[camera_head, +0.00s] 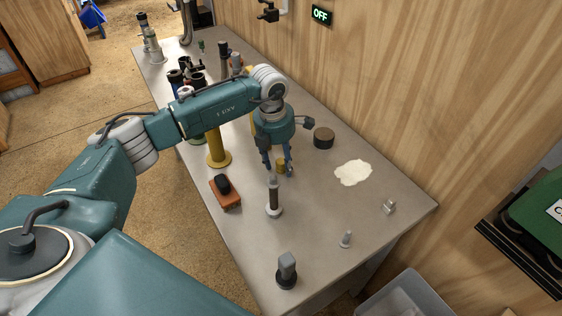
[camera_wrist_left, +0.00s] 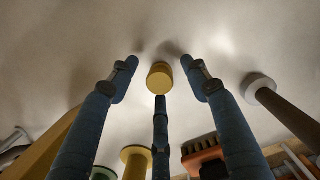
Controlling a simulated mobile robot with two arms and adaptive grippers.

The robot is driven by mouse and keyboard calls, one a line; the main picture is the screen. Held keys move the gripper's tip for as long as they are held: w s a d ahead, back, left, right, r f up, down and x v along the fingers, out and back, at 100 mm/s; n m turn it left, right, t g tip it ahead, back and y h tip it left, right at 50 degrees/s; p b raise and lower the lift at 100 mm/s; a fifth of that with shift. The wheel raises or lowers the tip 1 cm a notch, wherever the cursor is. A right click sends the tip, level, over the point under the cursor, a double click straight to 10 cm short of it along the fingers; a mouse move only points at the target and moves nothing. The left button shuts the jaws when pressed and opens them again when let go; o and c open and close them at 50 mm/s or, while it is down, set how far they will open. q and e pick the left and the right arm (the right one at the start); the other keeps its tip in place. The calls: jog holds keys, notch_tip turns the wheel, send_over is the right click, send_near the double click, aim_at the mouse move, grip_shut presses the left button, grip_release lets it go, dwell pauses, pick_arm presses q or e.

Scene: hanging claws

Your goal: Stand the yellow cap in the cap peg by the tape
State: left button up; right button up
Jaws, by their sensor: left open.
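The small yellow cap (camera_head: 281,165) is on the grey table. My left gripper (camera_head: 278,166) is just above and around it, pointing down, fingers open. In the left wrist view the cap (camera_wrist_left: 160,76) lies between the spread fingertips, close to the third finger; whether that finger touches it I cannot tell. A dark upright post (camera_head: 274,195) on a pale round base stands just in front of it; this post (camera_wrist_left: 284,112) shows at right in the wrist view. Which post is the cap peg I cannot tell. A dark brown roll (camera_head: 323,137), possibly the tape, stands behind right.
A yellow post (camera_head: 217,150) and a red-brown block with a black top (camera_head: 225,193) stand to the left. Several tools crowd the far end.

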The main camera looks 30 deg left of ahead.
pick_arm(q)
jog(key=shift+f, duration=0.35)
jog(key=c, duration=0.9)
jog(key=shift+w+r, duration=0.1)
jog(key=shift+r, duration=0.1)
jog(key=shift+c, duration=0.2)
